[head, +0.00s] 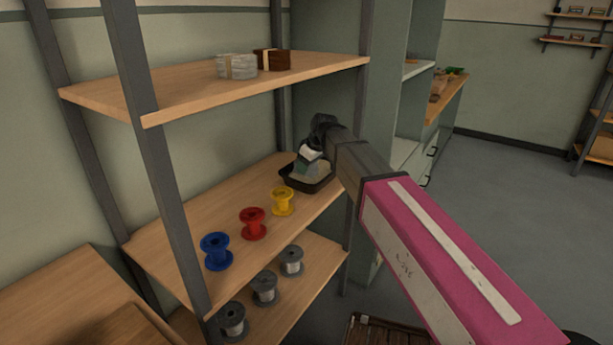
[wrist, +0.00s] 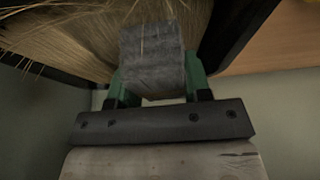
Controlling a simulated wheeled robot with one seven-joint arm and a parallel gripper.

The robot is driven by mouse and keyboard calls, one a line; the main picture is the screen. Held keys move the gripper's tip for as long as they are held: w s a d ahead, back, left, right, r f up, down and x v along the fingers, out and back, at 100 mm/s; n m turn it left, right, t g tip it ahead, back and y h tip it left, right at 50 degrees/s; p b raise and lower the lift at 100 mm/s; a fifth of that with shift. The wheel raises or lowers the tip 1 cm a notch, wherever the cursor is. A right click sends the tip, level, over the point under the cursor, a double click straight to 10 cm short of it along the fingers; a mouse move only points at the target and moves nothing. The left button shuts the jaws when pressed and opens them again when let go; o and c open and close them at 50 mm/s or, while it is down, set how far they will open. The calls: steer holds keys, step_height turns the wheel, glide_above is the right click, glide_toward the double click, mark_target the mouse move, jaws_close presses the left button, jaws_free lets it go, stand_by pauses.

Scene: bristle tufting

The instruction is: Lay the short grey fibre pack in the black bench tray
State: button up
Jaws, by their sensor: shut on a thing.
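My gripper (head: 309,160), with green fingers, is over a black tray (head: 304,187) on the middle shelf. In the wrist view the fingers (wrist: 155,88) are shut on a short grey fibre pack (wrist: 152,58). Loose straw-coloured fibres (wrist: 60,35) lie in the tray just beyond the pack, and the tray's dark wall (wrist: 236,40) shows at the right. I cannot tell whether the pack touches the fibres. I cannot tell whether this tray is the bench tray.
Blue (head: 215,251), red (head: 252,223) and yellow (head: 282,201) spools stand left of the tray. Grey spools (head: 265,287) are on the shelf below. The upper shelf (head: 190,92) holds a pale grey pack (head: 237,67) and a brown pack (head: 272,60). A wooden-topped bench (head: 443,102) stands behind.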

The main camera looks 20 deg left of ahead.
mark_target(307, 175)
steer(key=shift+f, duration=1.95)
steer(key=o, duration=1)
steer(key=shift+f, duration=0.1)
steer(key=v, duration=1.2)
steer(key=w+d+f+m+h, duration=0.15)
steer(key=d+f+m, duration=0.25)
steer(key=d+f, duration=0.85)
steer(key=s+d+f+m+h, duration=0.1)
steer(key=s+d+f+m, duration=0.2)
steer(key=d+f, duration=0.3)
steer(key=s+d+f+m, duration=0.4)
steer(key=d+f, duration=0.2)
steer(key=d, duration=0.9)
steer(key=s+d+f+m+g+h, duration=0.1)
steer(key=s+d+f+m, duration=0.2)
steer(key=d+f, duration=0.4)
steer(key=d, duration=0.4)
steer(key=shift+s+d+m+h, duration=0.15)
steer(key=shift+s+m+h, duration=0.2)
steer(key=shift+s+m, duration=0.05)
